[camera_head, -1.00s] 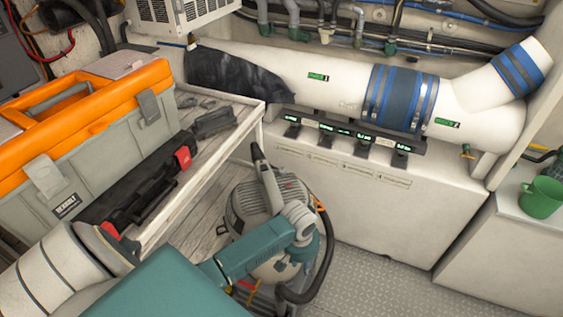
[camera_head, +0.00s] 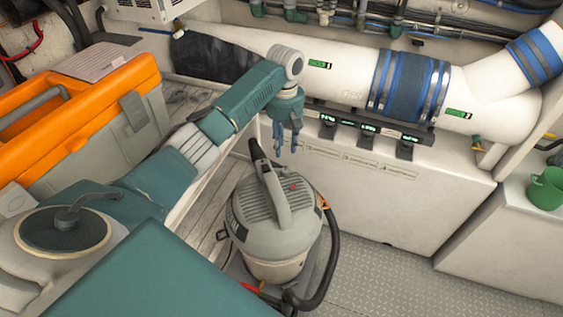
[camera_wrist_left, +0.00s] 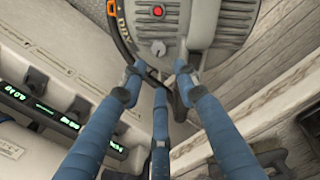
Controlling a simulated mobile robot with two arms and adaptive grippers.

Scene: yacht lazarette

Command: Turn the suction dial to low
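A grey and cream vacuum (camera_head: 275,225) with a raised handle stands on the floor in the head view. Its top also shows in the left wrist view (camera_wrist_left: 215,25), with a red button (camera_wrist_left: 158,11) and a small light-grey dial (camera_wrist_left: 158,47) below it. The dial's setting is too small to read. My left gripper (camera_head: 285,150) hangs above and behind the vacuum in the head view, near the cabinet. Its blue fingers are spread with nothing between them; in the wrist view the open fingertips (camera_wrist_left: 160,83) appear just below the dial, apart from it. My right gripper is not in view.
An orange-lidded toolbox (camera_head: 150,115) sits on the shelf at left. A white pipe (camera_head: 345,75) and a cabinet (camera_head: 400,195) with small lit displays stand behind. The vacuum's black hose (camera_head: 331,265) curves at its right. Open floor (camera_head: 385,275) lies further right.

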